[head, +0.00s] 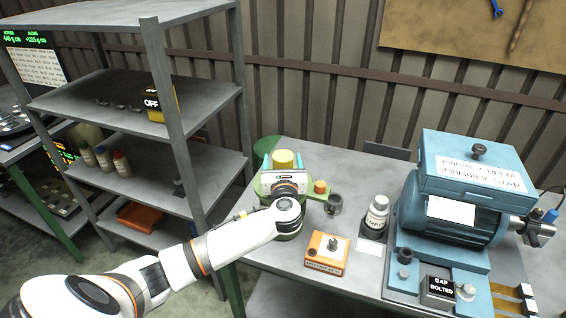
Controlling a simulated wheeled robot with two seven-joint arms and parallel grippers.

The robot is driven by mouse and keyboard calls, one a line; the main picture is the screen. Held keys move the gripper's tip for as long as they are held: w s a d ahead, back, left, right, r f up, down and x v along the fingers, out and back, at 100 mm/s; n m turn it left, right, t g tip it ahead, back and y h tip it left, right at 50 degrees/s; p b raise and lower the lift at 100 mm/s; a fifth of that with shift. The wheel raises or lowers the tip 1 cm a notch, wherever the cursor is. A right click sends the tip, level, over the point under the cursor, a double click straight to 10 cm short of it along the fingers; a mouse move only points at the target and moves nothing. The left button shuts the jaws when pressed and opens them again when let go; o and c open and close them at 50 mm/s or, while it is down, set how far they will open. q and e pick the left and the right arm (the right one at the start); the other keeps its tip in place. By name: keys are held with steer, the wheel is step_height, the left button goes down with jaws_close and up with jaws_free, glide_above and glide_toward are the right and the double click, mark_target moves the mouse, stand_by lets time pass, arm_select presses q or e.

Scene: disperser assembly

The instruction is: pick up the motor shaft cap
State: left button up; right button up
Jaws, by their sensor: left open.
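A short yellow cylinder (284,159), which looks like the motor shaft cap, shows at the back left of the grey table. My left gripper (283,163) reaches in from the left and points away from me. It is open, with its two light blue fingers on either side of the yellow cylinder. I cannot tell whether they touch it. The gripper body and wrist hide the lower part of the cylinder and what it rests on. The blue motor (450,215) stands at the right of the table. My right gripper is not in view.
Near the gripper are a green holder (309,194) with an orange piece (320,186), a dark ring-like part (333,205) and an orange block (327,253). A black block (438,289) sits front right. Metal shelves (130,95) stand left.

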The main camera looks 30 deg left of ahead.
arm_select(q)
steer(key=shift+w+a+f, duration=0.1)
steer(key=shift+w, duration=0.1)
steer(key=c, duration=1.1)
